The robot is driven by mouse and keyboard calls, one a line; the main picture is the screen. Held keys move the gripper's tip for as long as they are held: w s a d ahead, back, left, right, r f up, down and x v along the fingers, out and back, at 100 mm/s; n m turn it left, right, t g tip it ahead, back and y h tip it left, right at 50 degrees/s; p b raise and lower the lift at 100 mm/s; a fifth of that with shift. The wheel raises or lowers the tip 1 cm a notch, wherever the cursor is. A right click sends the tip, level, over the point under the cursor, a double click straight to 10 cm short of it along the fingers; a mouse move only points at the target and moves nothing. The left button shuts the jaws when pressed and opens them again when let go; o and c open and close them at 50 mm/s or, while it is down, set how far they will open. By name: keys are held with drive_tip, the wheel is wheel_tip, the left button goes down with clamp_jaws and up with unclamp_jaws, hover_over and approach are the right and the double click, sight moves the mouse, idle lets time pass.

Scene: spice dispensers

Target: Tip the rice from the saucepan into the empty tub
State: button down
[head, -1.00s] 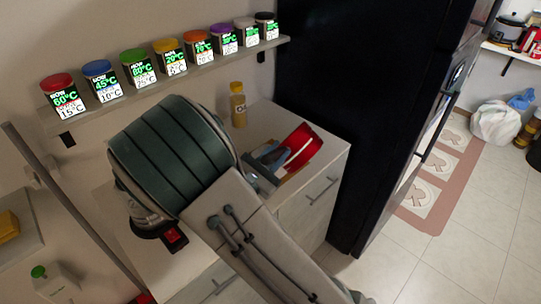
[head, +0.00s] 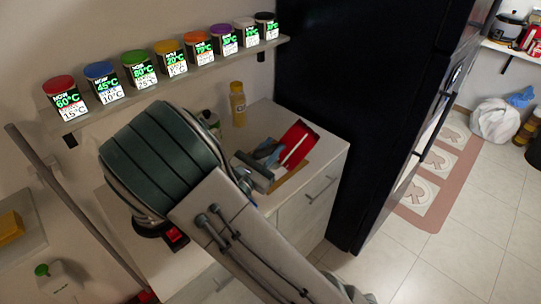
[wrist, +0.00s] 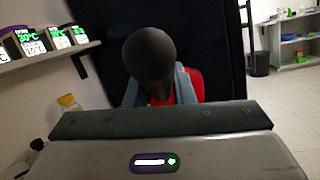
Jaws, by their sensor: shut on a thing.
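The red saucepan (head: 294,141) is tilted steeply above the right end of the counter in the head view. Its red body also shows in the wrist view (wrist: 191,86), behind a dark rounded handle (wrist: 150,58). My gripper (head: 268,152) has blue-grey fingers, one on each side of the handle in the wrist view (wrist: 157,92), and is shut on it. I cannot see the rice or the inside of the pan. I cannot make out the empty tub; the pan or my arm may hide it.
A yellow bottle (head: 238,104) stands on the counter (head: 268,118) near the wall. A shelf (head: 165,83) with several spice dispensers runs above. A tall black fridge (head: 375,90) stands close on the right. A brown flat edge (head: 291,178) lies under the pan.

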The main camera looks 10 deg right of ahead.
drive_tip(key=shift+w+a+f+n+t+p, duration=0.1)
drive_tip(key=shift+w+a+n+t+p, duration=0.25)
drive_tip(key=shift+w+a+n, duration=0.45)
